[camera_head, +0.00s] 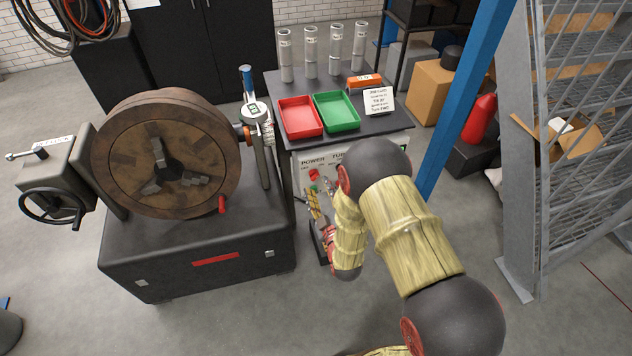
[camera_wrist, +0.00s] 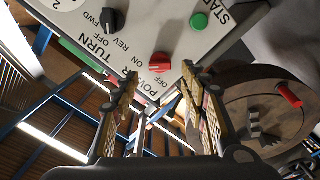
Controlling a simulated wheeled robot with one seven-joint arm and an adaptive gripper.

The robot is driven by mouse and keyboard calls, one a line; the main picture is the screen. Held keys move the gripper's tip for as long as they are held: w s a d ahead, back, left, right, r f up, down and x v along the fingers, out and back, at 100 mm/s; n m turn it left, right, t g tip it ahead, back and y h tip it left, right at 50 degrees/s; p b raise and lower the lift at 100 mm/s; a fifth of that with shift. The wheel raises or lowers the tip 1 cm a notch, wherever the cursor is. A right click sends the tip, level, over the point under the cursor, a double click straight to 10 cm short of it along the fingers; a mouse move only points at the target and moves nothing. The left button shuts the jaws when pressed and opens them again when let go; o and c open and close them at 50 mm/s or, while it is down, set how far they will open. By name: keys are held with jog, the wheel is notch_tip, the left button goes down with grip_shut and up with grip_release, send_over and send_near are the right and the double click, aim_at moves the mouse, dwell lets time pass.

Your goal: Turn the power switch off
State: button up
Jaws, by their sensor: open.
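The power switch is a red knob (camera_wrist: 159,62) on a pale control panel (camera_wrist: 145,40), beside the printed word POWER and an OFF mark. It also shows small in the head view (camera_head: 314,174). The knob's ridge is visible, but its exact setting is hard to read. My gripper (camera_wrist: 158,78) is open, with patterned fingers either side of the knob in the wrist view. Nothing is between the fingers. I cannot tell any contact with the knob. In the head view my gripper (camera_head: 314,205) is low in front of the panel, partly hidden by my arm.
A black TURN knob (camera_wrist: 112,20) and a green START button (camera_wrist: 199,21) sit near the red knob. The machine with a large round chuck (camera_head: 165,155) stands left of the panel. Red (camera_head: 300,117) and green (camera_head: 337,112) trays lie on the bench top above it.

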aim_at(314, 178)
jog(key=shift+b+x, duration=0.35)
jog(key=shift+x, duration=1.75)
grip_shut()
